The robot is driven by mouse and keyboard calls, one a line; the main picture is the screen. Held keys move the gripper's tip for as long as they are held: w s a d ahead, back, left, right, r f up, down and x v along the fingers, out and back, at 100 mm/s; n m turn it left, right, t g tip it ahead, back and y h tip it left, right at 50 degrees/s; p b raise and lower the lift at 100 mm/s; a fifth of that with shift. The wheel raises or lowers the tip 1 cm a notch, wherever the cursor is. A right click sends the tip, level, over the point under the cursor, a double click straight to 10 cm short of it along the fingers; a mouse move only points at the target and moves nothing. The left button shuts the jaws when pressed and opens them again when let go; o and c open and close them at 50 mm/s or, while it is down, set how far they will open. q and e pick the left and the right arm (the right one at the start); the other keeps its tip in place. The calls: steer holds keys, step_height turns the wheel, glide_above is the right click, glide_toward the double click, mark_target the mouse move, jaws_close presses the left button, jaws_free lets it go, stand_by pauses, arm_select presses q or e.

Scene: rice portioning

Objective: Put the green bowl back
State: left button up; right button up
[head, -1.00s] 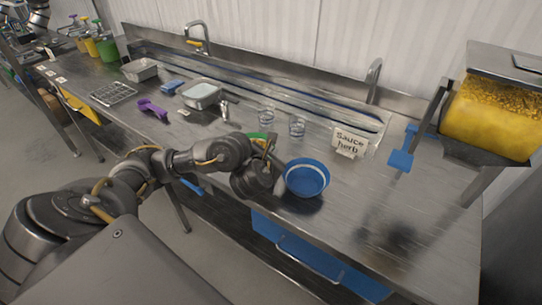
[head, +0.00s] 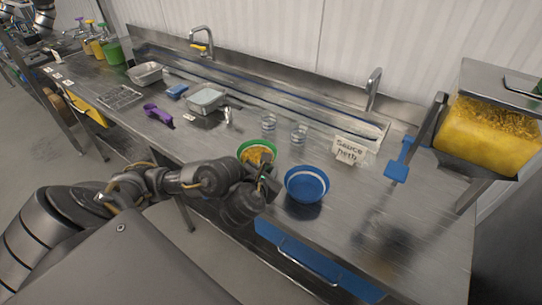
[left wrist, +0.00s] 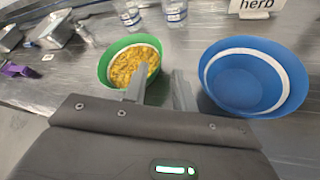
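The green bowl (head: 243,147), filled with yellow food, stands on the steel counter, left of the blue bowl. In the left wrist view the green bowl (left wrist: 106,68) is at upper left, its near right side partly hidden by a finger. My left gripper (left wrist: 160,85) is open at the bowl's right side. One finger overlaps the bowl and the other is just outside its right edge. Contact with the rim cannot be told. In the head view my left gripper (head: 266,180) is at the bowl's near right side. My right gripper is not in view.
A blue bowl (head: 307,185) is close on the right. Two glasses (head: 269,127) and a "Sauce herb" sign (head: 347,151) stand behind. A dispenser with yellow contents (head: 490,130) is at far right. A purple scoop (head: 158,115) and metal containers (head: 207,98) lie left. The front right counter is clear.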

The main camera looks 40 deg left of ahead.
arm_select(q)
steer(key=p+v, duration=0.1)
steer(key=v, duration=0.3)
stand_by(0.4)
